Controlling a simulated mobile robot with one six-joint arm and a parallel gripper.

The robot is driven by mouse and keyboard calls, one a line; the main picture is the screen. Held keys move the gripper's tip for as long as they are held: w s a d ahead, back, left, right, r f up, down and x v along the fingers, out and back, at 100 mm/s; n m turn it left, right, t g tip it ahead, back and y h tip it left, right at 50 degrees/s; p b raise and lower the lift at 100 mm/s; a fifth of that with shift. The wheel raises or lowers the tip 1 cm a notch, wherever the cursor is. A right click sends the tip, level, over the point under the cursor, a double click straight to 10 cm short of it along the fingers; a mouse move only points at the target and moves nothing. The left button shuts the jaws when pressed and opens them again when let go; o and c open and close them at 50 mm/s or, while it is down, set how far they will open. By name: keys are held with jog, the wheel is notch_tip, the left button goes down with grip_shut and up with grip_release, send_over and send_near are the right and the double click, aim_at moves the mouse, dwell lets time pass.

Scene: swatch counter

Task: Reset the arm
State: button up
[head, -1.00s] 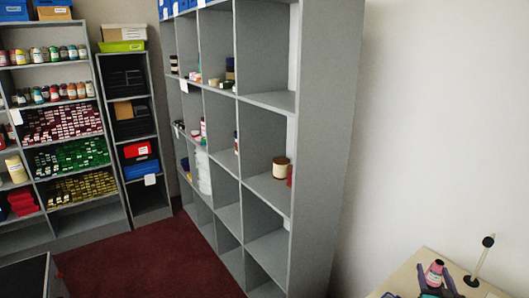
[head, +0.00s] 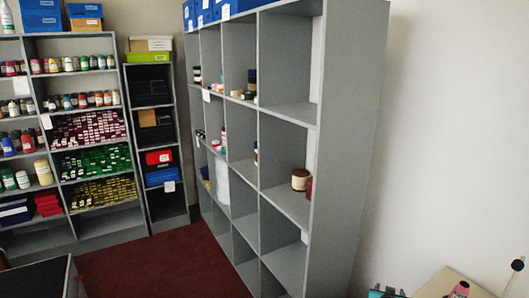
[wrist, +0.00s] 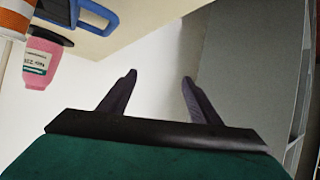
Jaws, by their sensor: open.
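My gripper (wrist: 158,78) is open in the wrist view, its two dark fingers apart with nothing between them. Beyond the fingers are a pale wall and a grey panel. In the head view, part of my gripper (head: 388,292) shows at the bottom edge, left of the pink bottle (head: 460,290); its fingertips are hard to make out there. The pink bottle also shows at the top left of the wrist view (wrist: 38,72), with a white and green label, clear of the fingers.
A pale counter (head: 446,282) is at the bottom right, with a dark-knobbed post (head: 517,265). The wrist view shows a blue object (wrist: 95,14) and an orange-and-white container (wrist: 12,22) near the bottle. A tall grey shelf unit (head: 340,150) stands at centre. Red floor (head: 165,265) is open.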

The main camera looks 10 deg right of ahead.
jog(key=w+a+f+n+g+y, duration=0.2)
jog(key=a+f, duration=0.2)
jog(key=a, duration=0.7)
jog(key=w+a+f+n+g+y, duration=0.1)
jog(key=a+f+g+y, duration=0.2)
jog(key=a, duration=0.9)
jog(key=s+a+f+n+g+y, duration=0.2)
jog(key=s+a, duration=0.1)
jog(key=a, duration=0.8)
jog(key=s+a+f+n+g+y, duration=0.15)
jog(key=s+a, duration=0.25)
jog(key=a, duration=0.7)
jog(key=s+f+n+g+b, duration=0.1)
jog(key=s+f+g+b, duration=0.5)
jog(key=s+f, duration=1.9)
notch_tip(320, 180, down, 5)
jog(key=b, duration=0.6)
jog(key=shift+s+f+b, duration=0.2)
jog(key=shift+s+b, duration=0.15)
jog(key=shift+s, duration=0.05)
